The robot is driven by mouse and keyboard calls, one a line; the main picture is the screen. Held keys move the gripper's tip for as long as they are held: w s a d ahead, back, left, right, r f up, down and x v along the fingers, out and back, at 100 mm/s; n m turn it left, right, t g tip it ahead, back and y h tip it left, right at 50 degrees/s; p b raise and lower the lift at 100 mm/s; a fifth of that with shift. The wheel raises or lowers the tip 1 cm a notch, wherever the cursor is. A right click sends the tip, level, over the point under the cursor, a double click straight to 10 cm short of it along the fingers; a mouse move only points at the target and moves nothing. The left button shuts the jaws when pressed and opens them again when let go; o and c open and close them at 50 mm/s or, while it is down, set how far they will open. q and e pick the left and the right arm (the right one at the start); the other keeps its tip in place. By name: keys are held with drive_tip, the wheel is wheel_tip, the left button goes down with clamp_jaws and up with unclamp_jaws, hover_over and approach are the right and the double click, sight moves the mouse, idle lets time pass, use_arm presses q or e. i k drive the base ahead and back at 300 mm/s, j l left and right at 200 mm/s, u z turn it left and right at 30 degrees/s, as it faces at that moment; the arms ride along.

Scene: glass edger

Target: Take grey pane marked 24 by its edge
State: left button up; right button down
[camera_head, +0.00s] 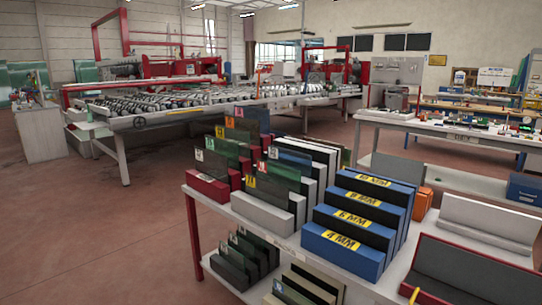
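Several glass panes with small coloured tags stand upright in slotted racks on the table (318,262) in front of me. One group, with grey and green panes (240,147), stands in red holders at the left. Darker grey panes (271,186) stand in a light grey holder to the right of them. More dark panes (257,243) stand on the lower shelf. The tag numbers are too small to read, so I cannot tell which pane is marked 24. Neither of my grippers is in view.
Blue stepped racks (345,256) with yellow thickness labels stand right of the panes. A grey holder (488,220) and a dark, red-edged tray (470,272) are at the right. A roller conveyor (200,110) runs behind. The floor at left is clear.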

sight(273, 194)
drive_tip(key=i+j, duration=0.25)
drive_tip(key=i, duration=0.2)
drive_tip(key=i+j, duration=0.2)
drive_tip(key=i, duration=0.25)
drive_tip(key=i+j+u, duration=0.1)
drive_tip(key=i+j, duration=0.15)
drive_tip(key=i, duration=0.15)
